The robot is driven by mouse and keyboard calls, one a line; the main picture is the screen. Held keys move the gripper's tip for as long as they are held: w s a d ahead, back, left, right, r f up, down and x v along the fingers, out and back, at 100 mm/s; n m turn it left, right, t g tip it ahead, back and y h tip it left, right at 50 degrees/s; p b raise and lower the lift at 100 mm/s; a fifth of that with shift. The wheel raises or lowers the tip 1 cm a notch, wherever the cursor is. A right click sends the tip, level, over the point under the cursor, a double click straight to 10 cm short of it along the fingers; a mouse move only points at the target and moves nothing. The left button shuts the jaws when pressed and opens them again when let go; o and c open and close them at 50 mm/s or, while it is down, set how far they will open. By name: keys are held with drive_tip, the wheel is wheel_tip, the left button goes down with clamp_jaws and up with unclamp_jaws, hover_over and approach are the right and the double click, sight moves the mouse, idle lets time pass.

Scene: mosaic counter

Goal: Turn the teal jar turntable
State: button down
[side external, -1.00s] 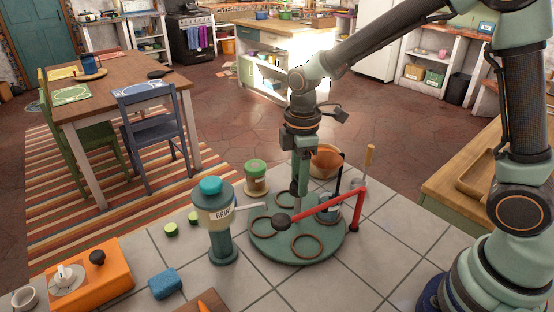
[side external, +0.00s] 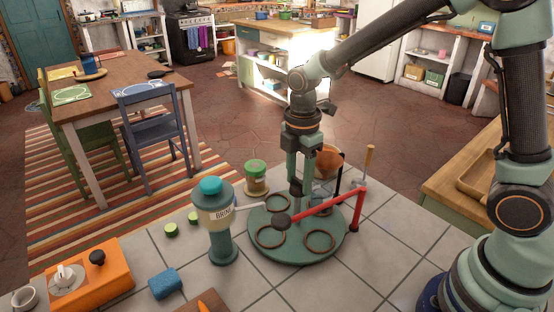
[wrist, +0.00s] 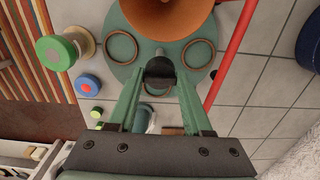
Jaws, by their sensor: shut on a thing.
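The teal turntable (side external: 295,255) is a round disc lying on the tiled counter, with brown rings on top, including a front right ring (side external: 319,240) and a front left ring (side external: 271,237). It also shows in the wrist view (wrist: 133,18). My gripper (side external: 296,190) points down over the disc. In the wrist view my gripper (wrist: 160,78) is shut on a dark round knob (wrist: 160,68).
A red bar (side external: 325,203) on a post crosses above the disc. A brine dispenser (side external: 218,215) stands close left, its spout over the disc. An orange box (side external: 95,280) and blue sponge (side external: 165,283) lie front left.

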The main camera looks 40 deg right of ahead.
drive_tip(key=shift+r, duration=0.1)
idle(0.6)
drive_tip(key=c, duration=0.6)
unclamp_jaws()
wheel_tip(320, 180, up, 12)
drive_tip(key=s+d+m+t, duration=0.5)
drive_tip(key=s+m, duration=0.5)
drive_tip(key=m, duration=0.7)
drive_tip(key=shift+d+r+m+t, duration=0.3)
drive_tip(key=shift+d+r, duration=0.1)
drive_tip(key=shift+d, duration=0.6)
